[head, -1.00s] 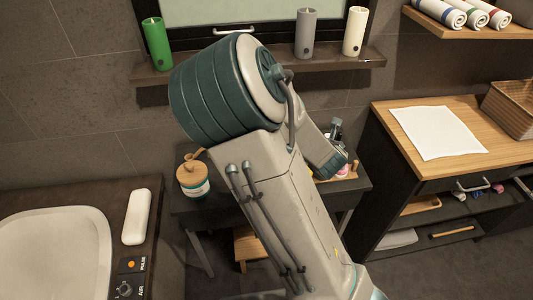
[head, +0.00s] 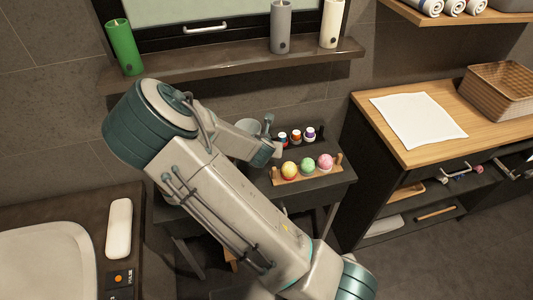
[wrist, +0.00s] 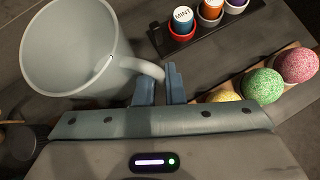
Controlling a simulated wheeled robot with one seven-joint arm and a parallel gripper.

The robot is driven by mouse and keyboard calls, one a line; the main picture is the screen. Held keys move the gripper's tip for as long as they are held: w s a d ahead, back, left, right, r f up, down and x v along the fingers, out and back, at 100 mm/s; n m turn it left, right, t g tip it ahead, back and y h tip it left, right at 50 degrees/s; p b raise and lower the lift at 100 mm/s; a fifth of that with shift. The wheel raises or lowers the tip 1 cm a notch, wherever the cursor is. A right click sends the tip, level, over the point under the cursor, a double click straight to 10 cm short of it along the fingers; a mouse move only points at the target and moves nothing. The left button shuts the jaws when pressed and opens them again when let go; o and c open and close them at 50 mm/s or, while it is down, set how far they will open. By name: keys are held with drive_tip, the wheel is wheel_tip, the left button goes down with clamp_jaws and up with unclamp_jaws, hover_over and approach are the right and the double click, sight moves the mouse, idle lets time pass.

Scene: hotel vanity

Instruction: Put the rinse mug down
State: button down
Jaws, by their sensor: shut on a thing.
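The rinse mug (wrist: 75,45) is a pale grey-green cup with a loop handle, at the upper left of the wrist view. My gripper (wrist: 160,88) is shut on its handle, one finger on each side. The mug's open mouth faces the camera and looks empty. In the head view my arm covers most of the gripper and part of the mug. The dark side table (head: 325,183) is below. I cannot tell whether the mug's base touches it.
A wooden rack with yellow, green (head: 307,164) and pink balls stands at the table's front right. Small labelled pots (wrist: 183,20), one marked MINT, stand in a dark holder behind it. A wooden counter with a white cloth (head: 418,120) is at the right.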

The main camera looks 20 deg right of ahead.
drive_tip(key=shift+f, duration=1.95)
drive_tip(key=shift+f, duration=0.25)
drive_tip(key=c, duration=1.5)
unclamp_jaws()
drive_tip(key=shift+r, duration=0.1)
